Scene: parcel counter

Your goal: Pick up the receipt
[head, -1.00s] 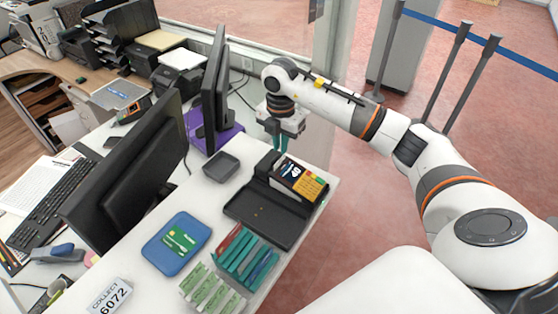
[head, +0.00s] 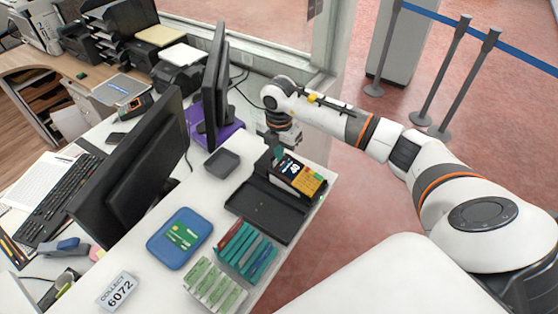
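My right gripper (head: 278,152) is low at the far end of the counter, just behind the card terminal (head: 297,175) with its dark screen and yellow-orange keys. Its teal fingertips are partly hidden behind the terminal, so I cannot tell whether they are open or shut. I cannot make out a receipt; the spot at the fingertips is hidden by the terminal and gripper. My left gripper is not in view.
A black tray (head: 258,212) lies in front of the terminal, with a small grey dish (head: 222,163) to its left. A blue tray (head: 160,250) holds a green card. Card racks (head: 247,250) and a "COLLECT 6072" sign (head: 117,291) stand nearer. Monitors (head: 135,165) border the left.

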